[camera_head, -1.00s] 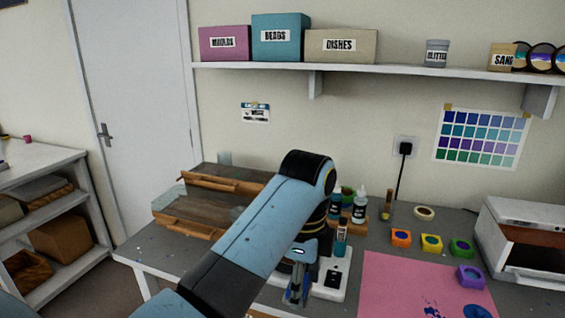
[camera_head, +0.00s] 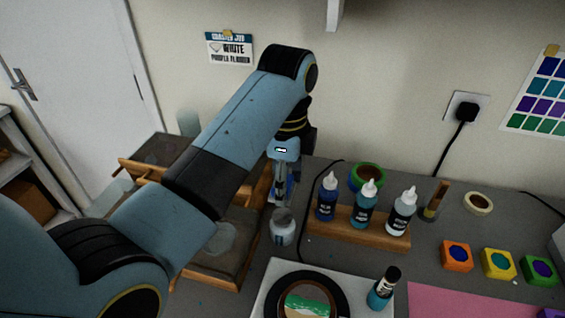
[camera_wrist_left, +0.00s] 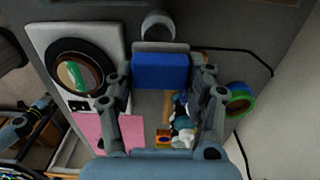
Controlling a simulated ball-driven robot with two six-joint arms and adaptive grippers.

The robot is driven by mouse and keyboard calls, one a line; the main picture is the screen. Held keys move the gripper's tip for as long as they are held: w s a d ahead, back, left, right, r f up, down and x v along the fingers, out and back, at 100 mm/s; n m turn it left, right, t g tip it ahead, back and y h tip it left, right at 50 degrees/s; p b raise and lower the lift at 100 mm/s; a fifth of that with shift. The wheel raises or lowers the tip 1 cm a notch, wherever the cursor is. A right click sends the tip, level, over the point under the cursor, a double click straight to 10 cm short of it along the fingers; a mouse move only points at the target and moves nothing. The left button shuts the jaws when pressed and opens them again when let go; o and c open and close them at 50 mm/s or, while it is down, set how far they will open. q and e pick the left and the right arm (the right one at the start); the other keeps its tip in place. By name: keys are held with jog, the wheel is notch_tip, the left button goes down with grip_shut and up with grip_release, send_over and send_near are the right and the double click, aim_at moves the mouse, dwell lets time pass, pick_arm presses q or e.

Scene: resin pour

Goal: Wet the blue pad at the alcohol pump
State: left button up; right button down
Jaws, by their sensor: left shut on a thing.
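My left gripper (camera_head: 283,192) points down at the back of the bench, just above the alcohol pump (camera_head: 283,228), a small pale bottle with a grey top. In the left wrist view the gripper (camera_wrist_left: 160,82) is shut on the blue pad (camera_wrist_left: 160,70), a blue block with a grey edge held crosswise between the fingers. The pump (camera_wrist_left: 158,26) shows just beyond the pad in that view. I cannot tell whether pad and pump touch. A blue-grey arm at the left edge of the wrist view looks like my right one; its jaws are too small to read.
A wooden rack (camera_head: 350,232) with several dropper bottles stands right of the pump. Wooden trays (camera_head: 215,278) lie to its left. A black cable runs behind.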

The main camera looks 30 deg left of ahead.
aim_at(285, 217)
pick_arm(q)
jog(key=shift+s+f, duration=0.2)
jog(key=shift+f, duration=0.5)
notch_tip(285, 217, down, 4)
jog(key=shift+w+r, duration=0.1)
jog(key=shift+r, duration=0.15)
jog(key=shift+f, duration=0.35)
jog(key=shift+f+b, duration=0.3)
jog(key=shift+f, duration=0.6)
dwell(0.5)
jog(key=shift+f+p, duration=0.15)
jog(key=shift+p, duration=0.15)
dwell(1.4)
jog(key=shift+r, duration=3.6)
jog(key=shift+f, duration=0.1)
